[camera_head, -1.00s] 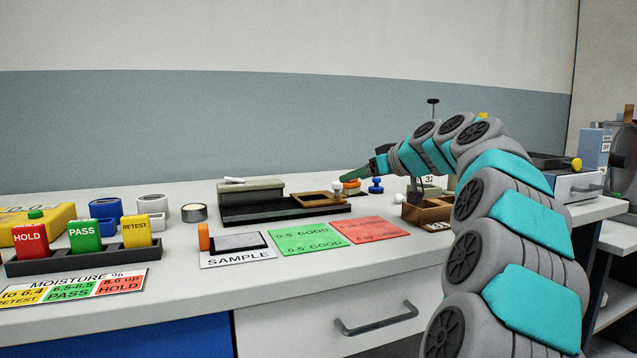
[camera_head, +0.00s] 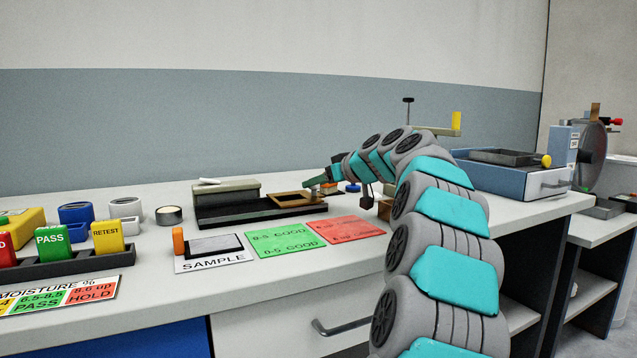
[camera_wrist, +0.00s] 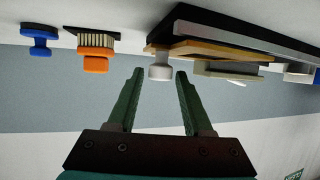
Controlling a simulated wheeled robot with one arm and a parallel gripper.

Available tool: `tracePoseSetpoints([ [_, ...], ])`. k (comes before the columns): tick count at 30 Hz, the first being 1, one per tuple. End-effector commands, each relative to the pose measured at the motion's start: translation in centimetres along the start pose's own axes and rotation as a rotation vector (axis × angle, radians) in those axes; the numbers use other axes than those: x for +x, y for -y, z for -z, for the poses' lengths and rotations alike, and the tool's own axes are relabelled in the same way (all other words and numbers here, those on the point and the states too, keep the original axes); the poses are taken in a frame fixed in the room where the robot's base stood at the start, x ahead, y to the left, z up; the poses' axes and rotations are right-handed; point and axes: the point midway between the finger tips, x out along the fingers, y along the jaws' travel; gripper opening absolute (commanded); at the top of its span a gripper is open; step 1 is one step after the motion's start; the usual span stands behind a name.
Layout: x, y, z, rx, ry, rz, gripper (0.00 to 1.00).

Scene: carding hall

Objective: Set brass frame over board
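The brass frame (camera_head: 298,203), a flat brown-gold frame, lies on the right end of a long black base (camera_head: 228,216). In the wrist view the frame (camera_wrist: 215,48) is seen edge-on with a white knob (camera_wrist: 160,68) at its near end. A flat dark board (camera_head: 213,245) lies on the white SAMPLE card, in front of the black base. My gripper (camera_head: 310,183) is at the frame's right end. In the wrist view my gripper (camera_wrist: 159,75) is open, with the white knob in line between its fingertips. I cannot tell whether the fingers are around the knob or short of it.
An orange-handled brush (camera_wrist: 96,55) and a blue knobbed piece (camera_wrist: 40,40) stand beside the frame. Green (camera_head: 285,240) and red (camera_head: 345,229) cards lie right of the SAMPLE card. An orange peg (camera_head: 178,241) stands at that card's left. The coloured tag rack (camera_head: 65,265) is at left.

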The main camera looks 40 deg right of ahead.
Motion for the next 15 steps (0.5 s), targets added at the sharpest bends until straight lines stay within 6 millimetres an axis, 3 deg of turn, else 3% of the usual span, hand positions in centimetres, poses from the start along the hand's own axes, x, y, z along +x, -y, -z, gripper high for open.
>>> tracePoseSetpoints([
  [2, 0.00, 0.00, 0.00, 0.000, 0.000, 0.000, 0.40],
  [12, 0.00, -0.01, -0.01, 0.000, 0.000, 0.000, 0.02],
  [15, 0.00, -0.01, -0.01, 0.000, 0.000, 0.000, 0.00],
])
